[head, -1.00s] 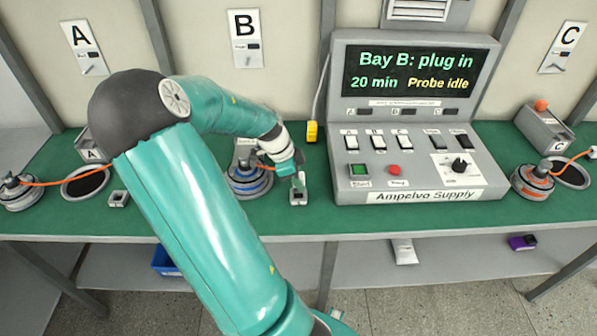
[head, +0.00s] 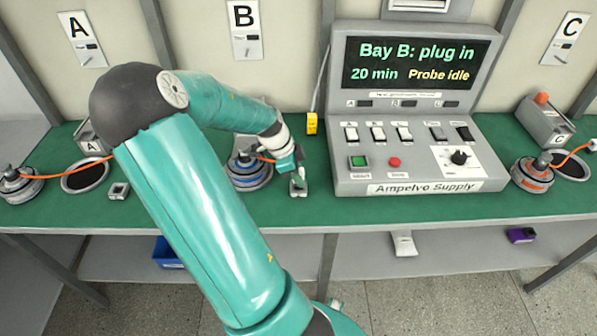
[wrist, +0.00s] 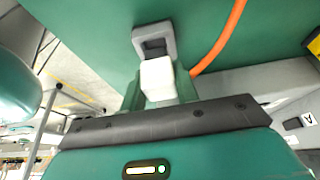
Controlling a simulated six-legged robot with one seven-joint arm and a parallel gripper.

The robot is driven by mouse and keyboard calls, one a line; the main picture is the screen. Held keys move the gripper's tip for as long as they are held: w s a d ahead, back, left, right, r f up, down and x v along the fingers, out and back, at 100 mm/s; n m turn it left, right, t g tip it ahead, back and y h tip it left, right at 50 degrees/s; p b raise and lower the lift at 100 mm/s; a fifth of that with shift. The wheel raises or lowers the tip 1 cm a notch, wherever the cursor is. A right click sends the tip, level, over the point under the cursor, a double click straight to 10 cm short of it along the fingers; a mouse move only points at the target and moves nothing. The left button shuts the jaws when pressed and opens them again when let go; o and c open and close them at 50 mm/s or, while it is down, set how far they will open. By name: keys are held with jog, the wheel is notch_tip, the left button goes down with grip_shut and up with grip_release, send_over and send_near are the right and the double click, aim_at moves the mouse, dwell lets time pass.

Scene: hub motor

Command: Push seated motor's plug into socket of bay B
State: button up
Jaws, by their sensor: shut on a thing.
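My gripper (head: 294,168) is over the green bench in front of bay B. In the wrist view my gripper (wrist: 158,88) is shut on the white plug (wrist: 158,76), with a finger on each side. The grey square socket (wrist: 140,45) lies just beyond the plug, its dark opening still partly showing. I cannot tell whether the plug touches it. The socket also shows under my fingertips in the head view (head: 299,190). The blue-banded motor (head: 247,178) sits left of the gripper, partly behind my arm. An orange cable (wrist: 219,40) runs beside the plug.
The Ampelvo Supply console (head: 420,188) stands close right of the socket, its screen reading "Bay B: plug in". A yellow block (head: 311,124) is behind. Bay A's motor (head: 20,187) and empty socket (head: 119,190) are left; bay C's motor (head: 533,175) is far right.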

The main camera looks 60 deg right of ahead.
jog(key=shift+f, duration=0.2)
jog(key=shift+f, duration=0.3)
jog(key=shift+f, duration=0.6)
dwell(2.6)
jog(key=o, duration=1.2)
jog(key=shift+c, duration=0.2)
jog(key=shift+o, duration=0.3)
jog(key=shift+s+a, duration=0.1)
jog(key=shift+f, duration=0.1)
